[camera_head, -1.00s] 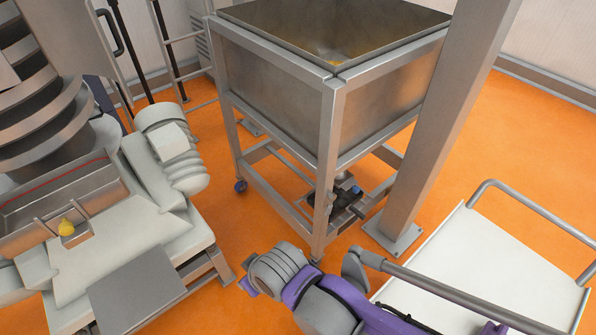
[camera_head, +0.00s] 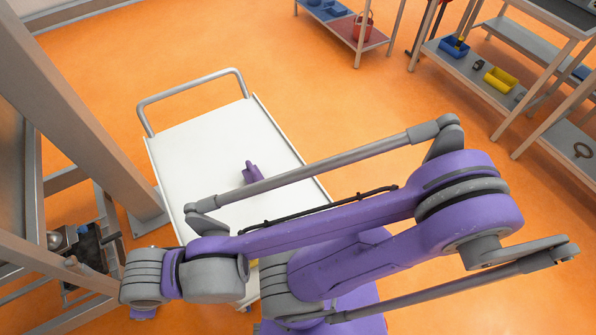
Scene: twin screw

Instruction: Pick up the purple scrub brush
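A small purple object (camera_head: 249,170), which looks like the purple scrub brush, sits on the white top of a cart (camera_head: 180,155) with a tubular handle. A grey rod of the large purple arm passes in front of its lower part, so its full shape is hidden. Neither of my grippers can be made out in the head view.
A large purple and grey jointed arm (camera_head: 330,235) stretches across the foreground, over the cart's near side. A thick metal post (camera_head: 75,100) stands left of the cart. Orange floor is open behind the cart.

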